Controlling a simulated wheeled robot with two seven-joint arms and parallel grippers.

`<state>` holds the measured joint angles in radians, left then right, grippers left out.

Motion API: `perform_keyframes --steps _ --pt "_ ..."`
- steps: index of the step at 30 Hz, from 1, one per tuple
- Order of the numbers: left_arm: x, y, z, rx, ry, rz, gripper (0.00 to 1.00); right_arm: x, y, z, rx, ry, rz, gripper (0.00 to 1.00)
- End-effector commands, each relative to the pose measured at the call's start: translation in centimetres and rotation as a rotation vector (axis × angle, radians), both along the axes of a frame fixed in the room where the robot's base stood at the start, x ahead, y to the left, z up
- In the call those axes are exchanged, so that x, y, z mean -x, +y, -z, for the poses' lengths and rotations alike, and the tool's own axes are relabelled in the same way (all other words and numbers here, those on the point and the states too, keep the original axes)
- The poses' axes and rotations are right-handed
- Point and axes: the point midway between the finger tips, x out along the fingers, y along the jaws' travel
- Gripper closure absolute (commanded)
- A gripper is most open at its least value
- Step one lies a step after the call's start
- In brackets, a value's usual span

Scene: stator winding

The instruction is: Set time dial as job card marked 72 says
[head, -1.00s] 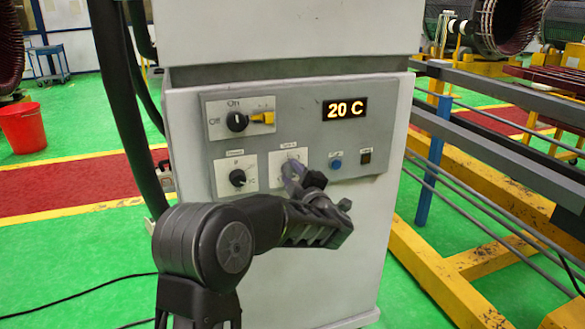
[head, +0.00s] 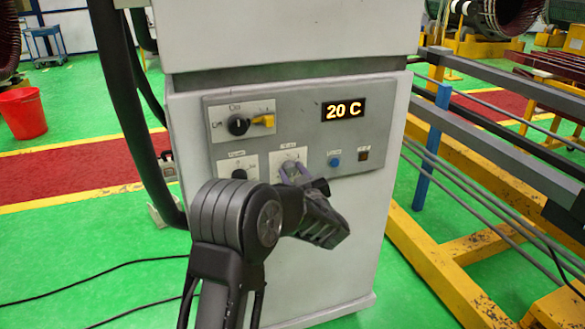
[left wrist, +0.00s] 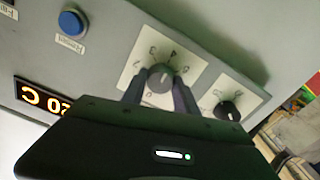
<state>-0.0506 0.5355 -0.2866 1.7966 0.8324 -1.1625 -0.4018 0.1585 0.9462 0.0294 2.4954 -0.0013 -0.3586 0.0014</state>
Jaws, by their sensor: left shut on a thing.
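A grey control cabinet carries a panel with two lower dials. My left gripper (head: 291,172) is at the right one. In the left wrist view its two fingers (left wrist: 160,92) are closed on either side of a round grey knob (left wrist: 161,77), on a white plate (left wrist: 145,53) with numbers around it. The knob's exact setting is hard to read. The other dial (left wrist: 228,111) has a black knob and is untouched; in the head view my arm partly covers it (head: 240,174). No job card marked 72 is in view. My right gripper is not in view.
The panel also has a black rotary switch with a yellow part (head: 240,124), a display reading 20 C (head: 344,110) and a blue button (head: 335,162). Yellow and grey frames (head: 470,235) stand at right. A red bucket (head: 22,112) stands at left.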

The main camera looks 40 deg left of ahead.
Motion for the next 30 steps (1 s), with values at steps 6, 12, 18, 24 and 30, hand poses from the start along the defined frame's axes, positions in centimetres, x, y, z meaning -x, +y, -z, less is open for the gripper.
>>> perform_keyframes --steps 6,12,18,24,30 --pt "0.00 -0.03 0.09 -0.029 0.045 0.001 1.00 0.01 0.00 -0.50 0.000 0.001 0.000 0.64" --pt "0.01 -0.03 0.15 -0.033 0.051 0.001 1.00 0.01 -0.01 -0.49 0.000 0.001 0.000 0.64" --pt "0.01 -0.03 0.17 -0.033 0.050 0.001 1.00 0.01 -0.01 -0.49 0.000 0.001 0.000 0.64" --pt "0.01 -0.02 0.11 -0.032 0.050 0.001 0.48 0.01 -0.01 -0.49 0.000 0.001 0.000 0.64" --pt "0.01 -0.01 0.06 -0.032 0.048 0.000 0.43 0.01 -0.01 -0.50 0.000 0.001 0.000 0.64"
